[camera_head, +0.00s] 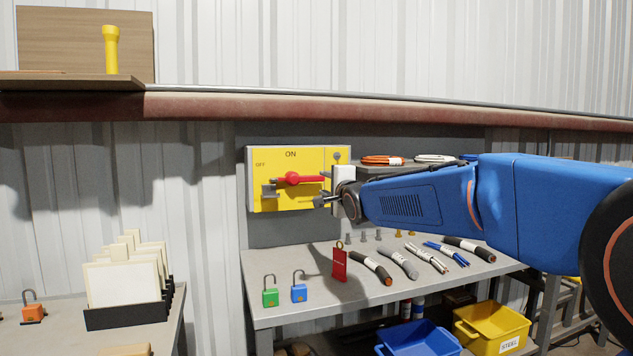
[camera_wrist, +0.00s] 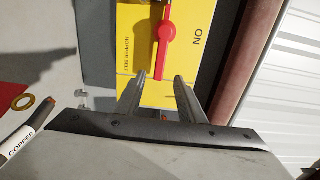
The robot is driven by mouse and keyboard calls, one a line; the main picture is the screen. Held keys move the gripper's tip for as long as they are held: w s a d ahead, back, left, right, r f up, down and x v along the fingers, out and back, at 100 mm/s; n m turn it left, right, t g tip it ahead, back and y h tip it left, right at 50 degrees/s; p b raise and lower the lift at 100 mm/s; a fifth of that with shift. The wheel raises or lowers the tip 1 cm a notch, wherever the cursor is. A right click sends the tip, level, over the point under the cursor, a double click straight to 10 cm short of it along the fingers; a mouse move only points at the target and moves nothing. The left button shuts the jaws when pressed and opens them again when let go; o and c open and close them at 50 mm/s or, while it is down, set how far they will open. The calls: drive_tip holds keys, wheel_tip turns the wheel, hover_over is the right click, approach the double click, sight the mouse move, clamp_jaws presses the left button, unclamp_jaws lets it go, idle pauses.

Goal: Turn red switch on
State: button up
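The red switch (camera_head: 300,179) is on a yellow panel (camera_head: 300,205) on the wall, marked ON at the top and OFF at the left. Its round hub sits mid-panel and its lever points right, roughly level, toward my gripper (camera_head: 323,194). In the wrist view the red lever (camera_wrist: 164,45) runs down from the hub, its end near the gap between the fingertips of my gripper (camera_wrist: 160,77). The fingers are spread apart with nothing clamped. I cannot tell whether either finger touches the lever. My wrist hides the panel's lower right edge.
A grey workbench (camera_head: 285,312) below the panel holds a green padlock (camera_head: 270,297), a blue padlock (camera_head: 299,293), a red tag (camera_head: 339,264) and several cable pieces. A blue bin (camera_head: 418,338) and a yellow bin (camera_head: 495,325) stand lower. A red-brown beam (camera_head: 220,107) runs above the panel.

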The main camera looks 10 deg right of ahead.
sight(315, 179)
drive_tip(key=w, duration=0.8)
drive_tip(key=shift+w+a, duration=0.35)
clamp_jaws()
